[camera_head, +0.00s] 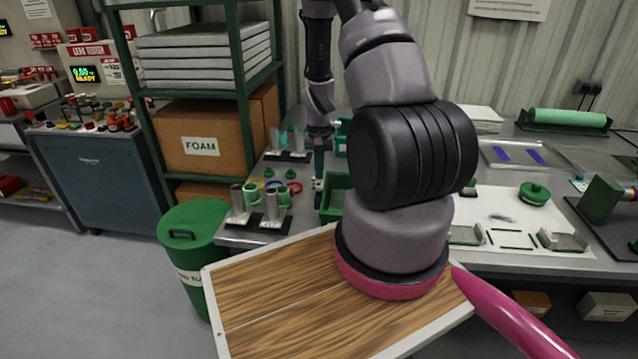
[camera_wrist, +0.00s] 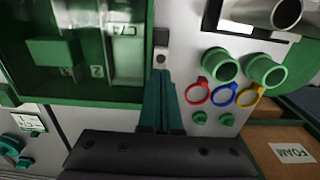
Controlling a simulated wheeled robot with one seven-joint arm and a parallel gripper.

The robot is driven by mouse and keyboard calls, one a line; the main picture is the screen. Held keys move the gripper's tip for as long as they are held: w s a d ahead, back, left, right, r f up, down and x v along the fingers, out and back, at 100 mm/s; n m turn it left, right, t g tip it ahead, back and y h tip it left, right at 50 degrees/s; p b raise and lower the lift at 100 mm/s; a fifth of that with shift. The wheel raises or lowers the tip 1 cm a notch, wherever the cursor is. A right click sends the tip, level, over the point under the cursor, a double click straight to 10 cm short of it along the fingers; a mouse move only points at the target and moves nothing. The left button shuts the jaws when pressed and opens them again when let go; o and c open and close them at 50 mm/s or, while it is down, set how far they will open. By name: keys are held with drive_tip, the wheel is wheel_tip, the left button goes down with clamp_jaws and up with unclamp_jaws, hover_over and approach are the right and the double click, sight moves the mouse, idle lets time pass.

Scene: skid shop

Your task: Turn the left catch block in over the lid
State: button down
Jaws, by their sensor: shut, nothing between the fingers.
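My gripper (camera_wrist: 158,78) is shut and empty, its two teal fingers together and pointing down at the bench. In the head view my gripper (camera_head: 318,186) is beside the left edge of a green open-looking case (camera_head: 337,192). In the wrist view the case (camera_wrist: 110,95) fills the upper left, with a green block inside and markings on its pale inner surface. A small dark block with a pale lower end (camera_wrist: 161,42), probably the left catch block, stands beside the case wall, just beyond my fingertips. I cannot tell whether they touch. A separate lid is not clearly distinguishable.
Green rings (camera_wrist: 265,70) and red, blue and yellow loops (camera_wrist: 222,96) lie right of my fingers in the wrist view. Metal tubes (camera_head: 238,200) stand near the bench's left end. A green bin (camera_head: 195,240) and a shelf with a foam box (camera_head: 205,135) are left.

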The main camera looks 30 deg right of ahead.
drive_tip(key=shift+f, duration=0.55)
drive_tip(key=shift+r, duration=0.25)
drive_tip(key=shift+w+a, duration=0.1)
drive_tip(key=shift+w, duration=0.05)
idle(0.4)
drive_tip(key=shift+w+a, duration=0.85)
drive_tip(key=shift+f, duration=0.15)
drive_tip(key=shift+f, duration=0.65)
